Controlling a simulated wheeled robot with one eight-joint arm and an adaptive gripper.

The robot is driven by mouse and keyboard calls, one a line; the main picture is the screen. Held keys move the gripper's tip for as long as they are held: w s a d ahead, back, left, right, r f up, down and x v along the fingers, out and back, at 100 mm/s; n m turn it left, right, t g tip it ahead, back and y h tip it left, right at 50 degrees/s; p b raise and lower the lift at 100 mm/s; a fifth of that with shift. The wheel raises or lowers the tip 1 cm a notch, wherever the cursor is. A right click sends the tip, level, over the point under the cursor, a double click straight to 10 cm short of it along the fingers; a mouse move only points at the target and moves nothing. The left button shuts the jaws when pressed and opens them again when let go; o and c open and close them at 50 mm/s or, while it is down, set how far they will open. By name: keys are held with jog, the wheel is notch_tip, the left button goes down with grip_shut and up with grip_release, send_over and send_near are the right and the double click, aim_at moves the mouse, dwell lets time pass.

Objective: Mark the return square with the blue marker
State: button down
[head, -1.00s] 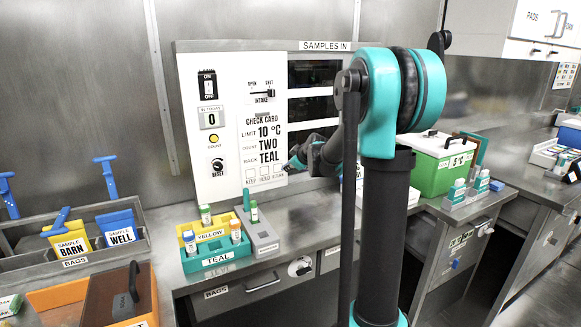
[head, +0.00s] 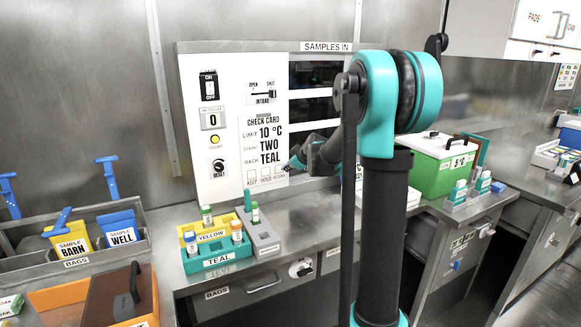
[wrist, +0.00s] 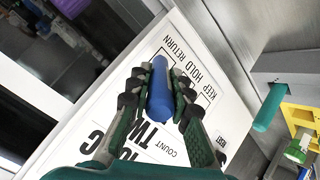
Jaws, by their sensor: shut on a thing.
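The check card (head: 263,145) is on the white panel, with KEEP, HOLD and RETURN squares along its bottom. The return square (head: 279,169) is the rightmost, partly behind my gripper. My gripper (head: 292,165) is at the card's lower right corner. In the wrist view my gripper (wrist: 162,78) is shut on the blue marker (wrist: 160,95), whose far end points at the card near the row of squares. The marker's tip is hidden, so I cannot tell whether it touches the card. No mark shows on the visible part of the squares.
A teal rack (head: 217,262) and a yellow rack (head: 211,238) with vials stand on the counter below the panel, beside a grey holder (head: 262,240). The SAMPLES IN shelves (head: 312,105) are right of the card. A green box (head: 440,170) stands farther right.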

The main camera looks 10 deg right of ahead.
jog(key=shift+w+a, duration=0.15)
jog(key=shift+w, duration=0.15)
dwell(4.1)
jog(key=shift+s, duration=0.1)
jog(key=s+d, duration=0.2)
jog(key=s, duration=0.3)
jog(key=shift+s, duration=0.35)
